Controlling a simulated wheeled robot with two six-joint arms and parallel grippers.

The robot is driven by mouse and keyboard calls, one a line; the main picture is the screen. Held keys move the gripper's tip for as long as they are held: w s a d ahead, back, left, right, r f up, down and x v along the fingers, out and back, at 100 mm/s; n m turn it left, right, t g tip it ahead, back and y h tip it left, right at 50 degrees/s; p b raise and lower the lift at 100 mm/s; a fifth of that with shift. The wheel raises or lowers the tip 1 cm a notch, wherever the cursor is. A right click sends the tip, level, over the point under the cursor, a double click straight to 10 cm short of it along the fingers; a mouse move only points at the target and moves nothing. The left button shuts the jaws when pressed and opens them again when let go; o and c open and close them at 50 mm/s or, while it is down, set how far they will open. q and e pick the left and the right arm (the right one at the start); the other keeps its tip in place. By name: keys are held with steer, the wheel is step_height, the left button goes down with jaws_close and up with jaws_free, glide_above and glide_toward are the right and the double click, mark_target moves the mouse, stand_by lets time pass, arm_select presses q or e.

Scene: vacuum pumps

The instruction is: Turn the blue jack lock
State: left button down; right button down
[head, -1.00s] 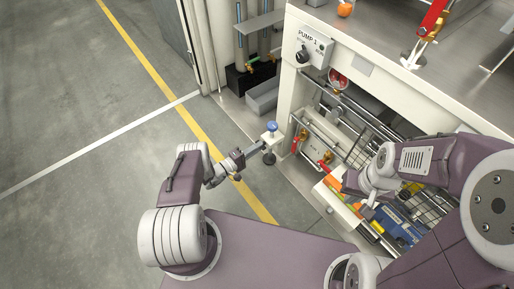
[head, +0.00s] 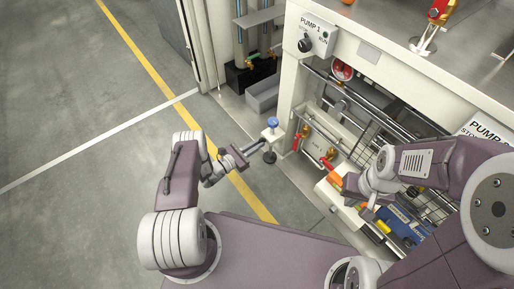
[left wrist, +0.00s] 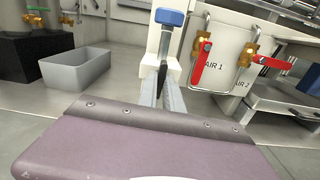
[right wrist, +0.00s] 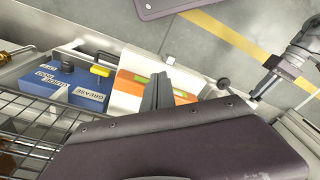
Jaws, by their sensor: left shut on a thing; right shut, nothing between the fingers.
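The blue jack lock (head: 272,122) is a blue knob above a white bracket (head: 270,134) at the cabinet's lower front corner, with a dark foot below. In the left wrist view, its blue head (left wrist: 170,18) stands above my fingertips, with a thin stem running down towards them. My left gripper (head: 265,144) is shut on the jack lock's lower part, below the blue head; the exact contact is small and partly hidden. My right gripper (right wrist: 166,78) is shut and empty, over the tray by the cabinet; its head-view fingertips (head: 367,212) are small.
Red-handled AIR 1 (left wrist: 202,62) and AIR 2 (left wrist: 268,60) valves hang right of the jack. A grey bin (left wrist: 76,67) stands left. A blue box (right wrist: 72,82) and an orange-and-white box (right wrist: 140,78) lie by my right gripper. Floor left of my left arm is clear.

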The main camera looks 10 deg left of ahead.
arm_select(q)
steer(key=c, duration=1.5)
jaws_free()
steer(key=shift+n, duration=0.3)
steer(key=shift+o, duration=0.2)
steer(key=shift+s+a+p, duration=0.15)
steer(key=shift+p, duration=0.2)
steer(key=shift+v, duration=0.8)
arm_select(e)
steer(key=shift+r, duration=0.3)
steer(key=shift+r+p, duration=0.15)
steer(key=shift+p, duration=0.25)
steer(key=shift+r+p, duration=0.45)
arm_select(q)
steer(key=v, duration=0.6)
